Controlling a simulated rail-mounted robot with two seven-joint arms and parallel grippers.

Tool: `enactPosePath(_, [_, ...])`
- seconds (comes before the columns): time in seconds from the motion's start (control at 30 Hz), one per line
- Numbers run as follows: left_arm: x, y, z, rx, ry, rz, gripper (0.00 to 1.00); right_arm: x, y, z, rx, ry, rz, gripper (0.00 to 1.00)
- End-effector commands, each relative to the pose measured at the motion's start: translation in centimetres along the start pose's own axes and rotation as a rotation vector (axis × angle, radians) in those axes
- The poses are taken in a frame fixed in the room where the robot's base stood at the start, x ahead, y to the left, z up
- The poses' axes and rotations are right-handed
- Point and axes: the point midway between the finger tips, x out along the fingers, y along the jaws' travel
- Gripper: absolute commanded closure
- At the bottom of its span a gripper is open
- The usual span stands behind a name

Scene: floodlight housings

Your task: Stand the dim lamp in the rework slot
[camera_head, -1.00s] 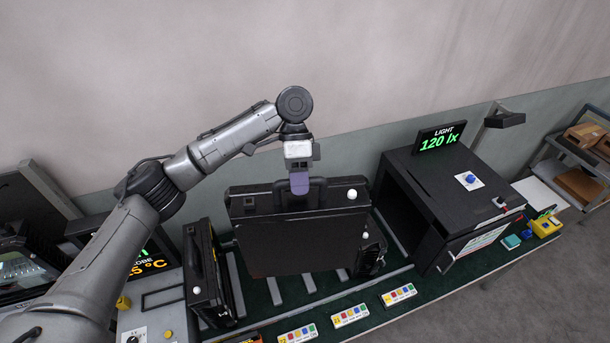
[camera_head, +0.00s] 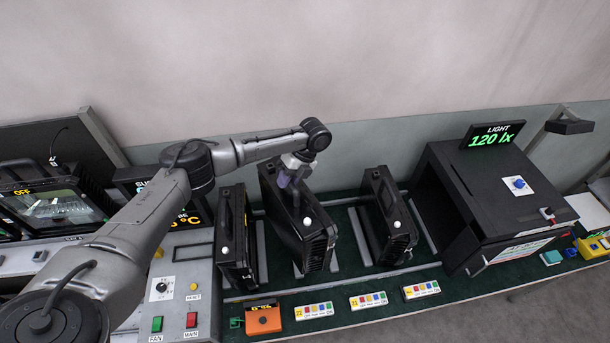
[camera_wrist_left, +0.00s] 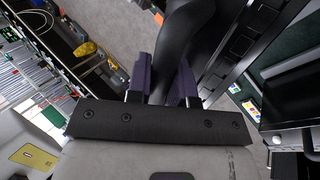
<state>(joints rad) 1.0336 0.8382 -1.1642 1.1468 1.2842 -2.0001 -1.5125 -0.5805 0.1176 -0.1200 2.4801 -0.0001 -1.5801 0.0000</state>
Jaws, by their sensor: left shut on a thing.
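My left gripper (camera_head: 290,182) is shut on the top handle of a black floodlight housing (camera_head: 297,220), the middle one of three in the head view. This lamp hangs nearly upright, its narrow end with a white knob facing me. I cannot tell whether its base touches the green bench. In the left wrist view, the purple fingers (camera_wrist_left: 163,78) close around the dark handle. One similar lamp (camera_head: 236,240) stands to the left and another (camera_head: 390,215) to the right. No picture shows which lamp is dim. My right gripper is out of view.
Grey divider strips lie on the green bench (camera_head: 345,275). Button panels (camera_head: 314,311), (camera_head: 368,301), (camera_head: 422,290) and an orange box (camera_head: 263,320) line the front edge. A black light box (camera_head: 500,205) with a display (camera_head: 492,135) stands right. A grey control panel (camera_head: 180,285) is left.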

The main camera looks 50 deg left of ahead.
Motion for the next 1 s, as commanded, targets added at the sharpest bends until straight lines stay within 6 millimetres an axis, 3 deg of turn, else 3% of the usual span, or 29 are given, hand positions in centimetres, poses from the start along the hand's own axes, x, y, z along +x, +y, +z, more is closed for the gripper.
enactPosePath(0.2, [3.9,0.8,3.5,0.159,-0.106,-0.003,1.0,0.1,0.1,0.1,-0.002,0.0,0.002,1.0])
enactPosePath(0.4, [6.1,1.4,5.4,0.256,-0.167,-0.007,1.0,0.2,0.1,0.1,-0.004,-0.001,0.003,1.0])
enactPosePath(0.6, [7.2,1.7,6.3,0.301,-0.196,-0.008,1.0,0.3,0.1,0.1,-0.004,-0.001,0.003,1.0])
enactPosePath(1.0, [7.4,1.8,6.5,0.311,-0.202,-0.008,1.0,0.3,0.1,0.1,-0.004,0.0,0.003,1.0])
